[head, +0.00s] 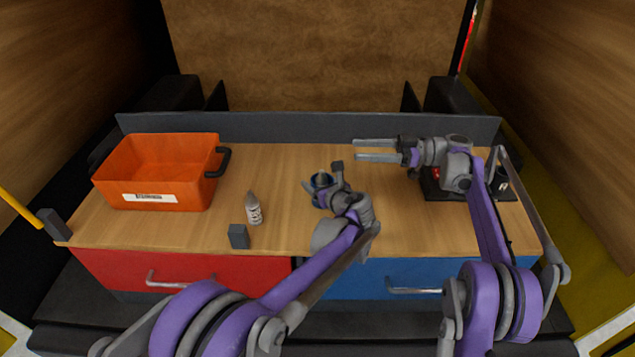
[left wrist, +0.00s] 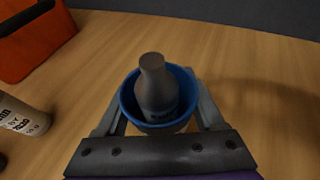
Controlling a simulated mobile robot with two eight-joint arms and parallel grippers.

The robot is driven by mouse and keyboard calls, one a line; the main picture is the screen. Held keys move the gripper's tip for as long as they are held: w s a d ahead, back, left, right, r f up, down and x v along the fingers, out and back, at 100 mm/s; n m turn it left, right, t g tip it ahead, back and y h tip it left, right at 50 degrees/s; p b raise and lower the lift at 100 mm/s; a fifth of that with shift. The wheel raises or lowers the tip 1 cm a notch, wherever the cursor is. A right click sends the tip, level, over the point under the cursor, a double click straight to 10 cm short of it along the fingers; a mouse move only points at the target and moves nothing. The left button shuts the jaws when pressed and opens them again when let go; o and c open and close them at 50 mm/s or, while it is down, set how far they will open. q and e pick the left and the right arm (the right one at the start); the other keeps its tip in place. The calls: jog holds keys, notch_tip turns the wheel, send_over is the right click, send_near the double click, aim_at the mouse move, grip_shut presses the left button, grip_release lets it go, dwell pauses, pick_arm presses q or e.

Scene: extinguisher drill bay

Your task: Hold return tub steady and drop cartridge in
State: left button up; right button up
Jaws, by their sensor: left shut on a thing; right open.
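The return tub, a small blue-rimmed tub (left wrist: 128,97), stands in the middle of the table. A grey, bottle-shaped cartridge (left wrist: 155,88) is inside it, roughly upright, its neck above the rim; its base is hidden. My left gripper (head: 322,190) is shut on the tub, and in the left wrist view its fingers (left wrist: 160,112) lie on both sides of it. In the head view the tub is small and partly covered by this gripper. My right gripper (head: 356,149) is open and empty, above the table to the right of and behind the tub.
An orange bin (head: 112,186) with a dark handle stands at the left. A white bottle (head: 254,211) and a dark block (head: 238,237) stand left of the tub. A dark tray (head: 430,187) lies under my right arm. A low grey wall (head: 300,127) runs along the back.

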jog(key=shift+d, duration=0.85)
pick_arm(q)
jog(key=o, duration=1.5)
jog(key=shift+o, duration=0.2)
jog(key=shift+s, duration=0.1)
jog(key=v, duration=1.2)
